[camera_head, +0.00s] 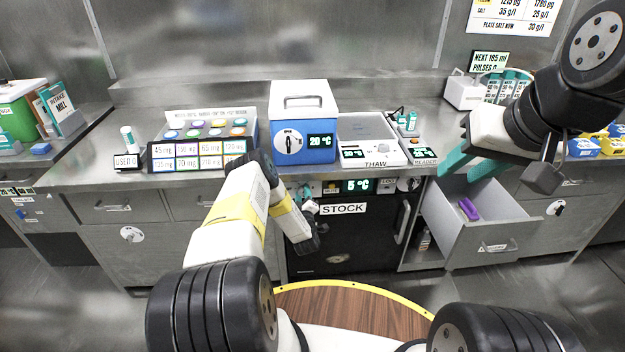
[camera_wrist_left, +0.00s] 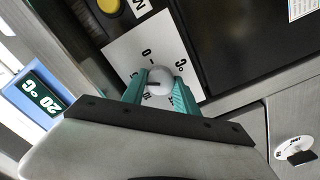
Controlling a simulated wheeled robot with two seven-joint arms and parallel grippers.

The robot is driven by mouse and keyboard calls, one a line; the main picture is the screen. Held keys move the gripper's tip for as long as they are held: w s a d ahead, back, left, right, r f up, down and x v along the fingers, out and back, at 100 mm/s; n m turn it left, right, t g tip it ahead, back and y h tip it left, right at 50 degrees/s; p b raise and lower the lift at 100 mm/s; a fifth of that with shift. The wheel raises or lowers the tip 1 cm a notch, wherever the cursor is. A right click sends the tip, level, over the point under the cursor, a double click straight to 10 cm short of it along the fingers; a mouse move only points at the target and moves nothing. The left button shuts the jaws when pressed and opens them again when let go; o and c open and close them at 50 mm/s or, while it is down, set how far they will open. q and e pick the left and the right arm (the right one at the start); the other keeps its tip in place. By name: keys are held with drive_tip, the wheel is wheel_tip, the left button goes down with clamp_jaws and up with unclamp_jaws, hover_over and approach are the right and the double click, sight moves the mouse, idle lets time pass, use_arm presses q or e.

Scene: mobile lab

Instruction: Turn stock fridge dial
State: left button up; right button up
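The stock fridge (camera_head: 350,237) is the black-fronted unit under the counter, labelled STOCK, and its display (camera_head: 358,186) reads 5 °C. Its dial (camera_wrist_left: 158,80) is a round grey knob with a dark line, on a white plate marked with 0 and other positions. My left gripper (camera_head: 308,207) is at the left of the fridge's control panel and mostly hides the dial in the head view. In the left wrist view its teal fingers (camera_wrist_left: 160,88) sit on both sides of the knob and appear to touch it. My right gripper (camera_head: 470,170) is open and empty above the drawer.
An open drawer (camera_head: 489,247) with a purple item (camera_head: 468,209) juts out right of the fridge. On the counter stand a blue box (camera_head: 305,125) reading 20 °C, a THAW unit (camera_head: 372,152) and a rack of coloured lids (camera_head: 205,128). Another dial (camera_head: 408,184) is at the panel's right.

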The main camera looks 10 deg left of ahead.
use_arm(q)
clamp_jaws()
drive_tip(key=shift+m, duration=5.9)
